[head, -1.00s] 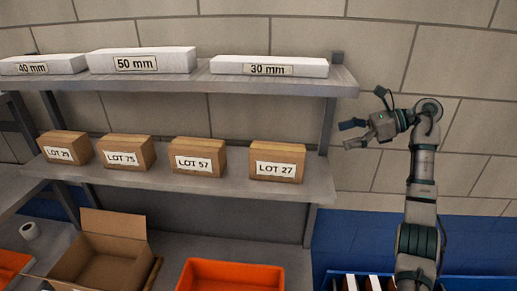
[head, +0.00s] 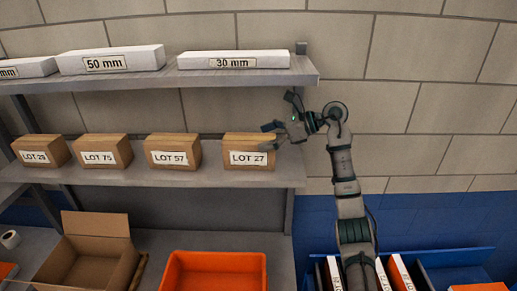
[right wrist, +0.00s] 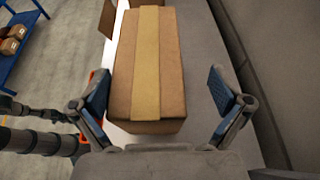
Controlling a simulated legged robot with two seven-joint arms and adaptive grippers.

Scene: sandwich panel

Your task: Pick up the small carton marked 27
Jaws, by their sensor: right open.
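The small carton marked LOT 27 (head: 249,158) stands upright at the right end of the middle shelf, its label facing me. My right gripper (head: 281,112) is at the carton's upper right, open. In the right wrist view, the brown carton with a tan tape strip (right wrist: 149,60) lies between the two spread fingers, with a visible gap on the right side and a narrower one on the left. My left gripper is not in view.
Cartons marked LOT 57 (head: 172,152) and LOT 75 (head: 107,152) stand to the left, apart from it. The upper shelf (head: 303,73) with white boxes hangs above. Below are an open cardboard box (head: 92,262) and an orange bin (head: 212,275).

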